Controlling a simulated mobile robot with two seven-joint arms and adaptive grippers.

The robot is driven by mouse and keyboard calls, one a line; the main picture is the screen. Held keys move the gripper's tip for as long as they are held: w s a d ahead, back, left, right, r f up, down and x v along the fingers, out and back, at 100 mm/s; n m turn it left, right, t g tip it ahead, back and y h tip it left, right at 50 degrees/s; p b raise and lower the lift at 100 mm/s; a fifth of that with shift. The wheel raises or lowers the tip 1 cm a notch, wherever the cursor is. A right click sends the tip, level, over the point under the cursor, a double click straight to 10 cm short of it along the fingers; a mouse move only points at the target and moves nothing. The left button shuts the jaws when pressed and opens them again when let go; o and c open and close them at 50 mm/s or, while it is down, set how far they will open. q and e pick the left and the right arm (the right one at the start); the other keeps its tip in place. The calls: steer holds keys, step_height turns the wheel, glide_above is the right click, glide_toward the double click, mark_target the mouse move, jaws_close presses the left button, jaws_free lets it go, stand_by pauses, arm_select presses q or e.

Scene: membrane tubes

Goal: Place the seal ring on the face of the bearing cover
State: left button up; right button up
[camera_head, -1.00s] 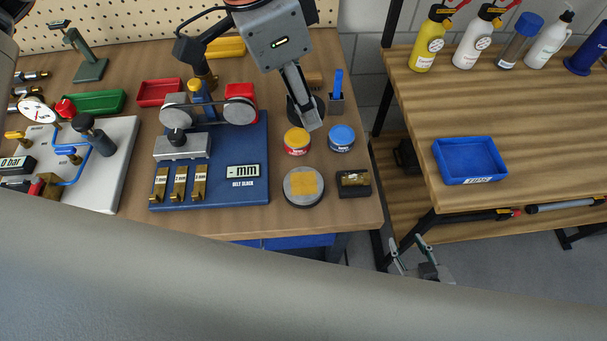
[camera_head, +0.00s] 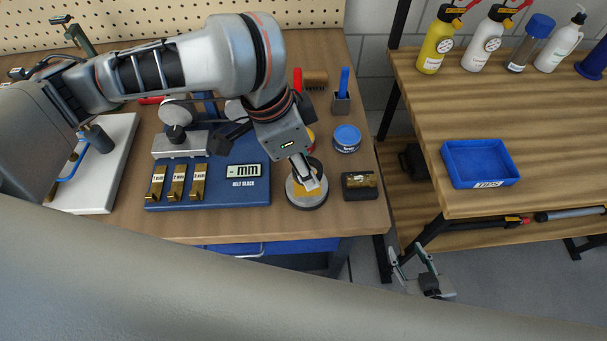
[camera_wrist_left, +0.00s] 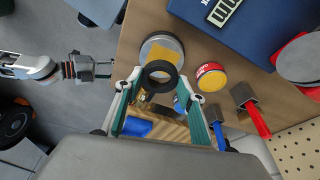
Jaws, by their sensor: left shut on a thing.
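The seal ring, a black ring (camera_wrist_left: 161,73), is between the fingertips of my left gripper (camera_wrist_left: 160,76) in the left wrist view. My left gripper also shows in the head view (camera_head: 309,181), where the arm hides the ring. The round grey disc with a yellow square patch on its face, seemingly the bearing cover (camera_head: 307,205), is under the gripper; it also shows in the left wrist view (camera_wrist_left: 147,43). The ring overlaps the cover's near edge in the wrist view; I cannot tell whether they touch. My right gripper (camera_head: 409,250) is open and empty, low beyond the bench's front edge.
A dark block with a brass part (camera_head: 360,186) stands right of the cover. A blue-lidded tin (camera_head: 346,138) is behind it, with a red and yellow tin (camera_wrist_left: 211,76) nearby. The blue belt block board (camera_head: 221,198) is to the left. A blue tray (camera_head: 480,164) is on the side table.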

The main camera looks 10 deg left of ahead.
arm_select(q)
steer(key=shift+f+b, duration=0.7)
steer(key=shift+f, duration=1.3)
steer(key=o, duration=0.9)
steer(key=shift+f, duration=0.1)
steer(key=p+v, duration=0.3)
steer(key=v, duration=0.9)
steer(key=shift+p, duration=0.3)
